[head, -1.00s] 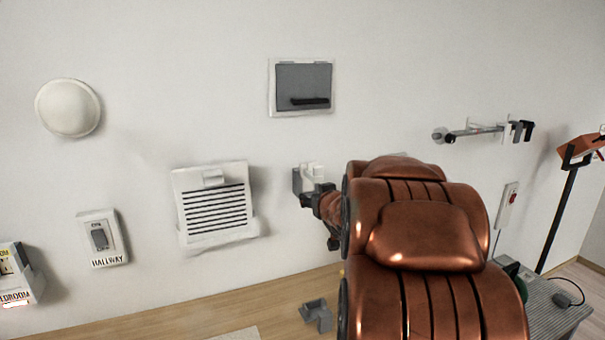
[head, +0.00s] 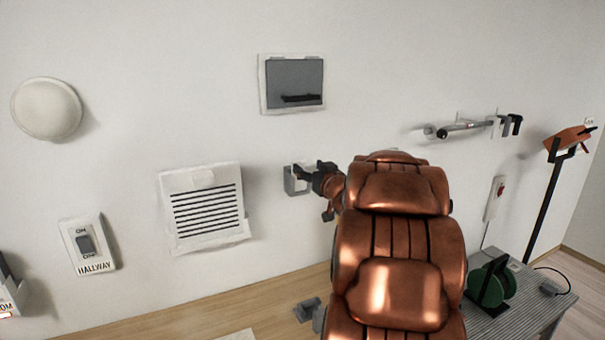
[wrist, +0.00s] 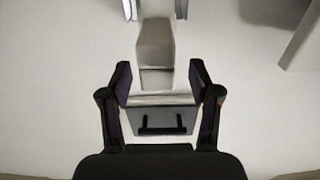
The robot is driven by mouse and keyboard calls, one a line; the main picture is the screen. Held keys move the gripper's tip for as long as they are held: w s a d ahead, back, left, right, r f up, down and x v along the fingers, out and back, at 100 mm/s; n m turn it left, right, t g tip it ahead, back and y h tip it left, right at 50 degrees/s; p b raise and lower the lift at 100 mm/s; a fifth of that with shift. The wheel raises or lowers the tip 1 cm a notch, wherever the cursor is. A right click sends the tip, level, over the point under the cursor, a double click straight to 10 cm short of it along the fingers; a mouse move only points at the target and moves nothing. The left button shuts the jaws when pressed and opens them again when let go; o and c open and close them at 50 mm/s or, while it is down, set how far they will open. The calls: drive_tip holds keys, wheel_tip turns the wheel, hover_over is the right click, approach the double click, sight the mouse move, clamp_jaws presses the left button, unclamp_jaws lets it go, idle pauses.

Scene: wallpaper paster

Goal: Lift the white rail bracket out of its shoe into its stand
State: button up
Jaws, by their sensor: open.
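The grey shoe (head: 288,181) is on the wall, left of my arm in the head view. The white rail bracket shows as a pale piece (wrist: 155,45) running down from the top middle in the wrist view; in the head view it is mostly hidden at my gripper. My gripper (head: 305,172) is at the shoe. In the wrist view my gripper (wrist: 160,75) is open, with one black finger on each side of the pale piece's lower end. I cannot tell whether they touch. A grey cradle (head: 308,310), perhaps the stand, is low down, partly hidden by my arm.
A grey hatch (head: 297,78) is on the wall above the shoe. A louvred vent (head: 205,208) and a hallway switch (head: 87,244) are to its left. A wall rail (head: 465,128) is at the right, above a grey table (head: 530,305) holding a green reel (head: 490,282).

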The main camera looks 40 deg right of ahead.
sight(304, 164)
drive_tip(key=shift+p+x, duration=0.65)
drive_tip(key=shift+x, duration=1.6)
drive_tip(key=shift+d+f, duration=0.1)
clamp_jaws()
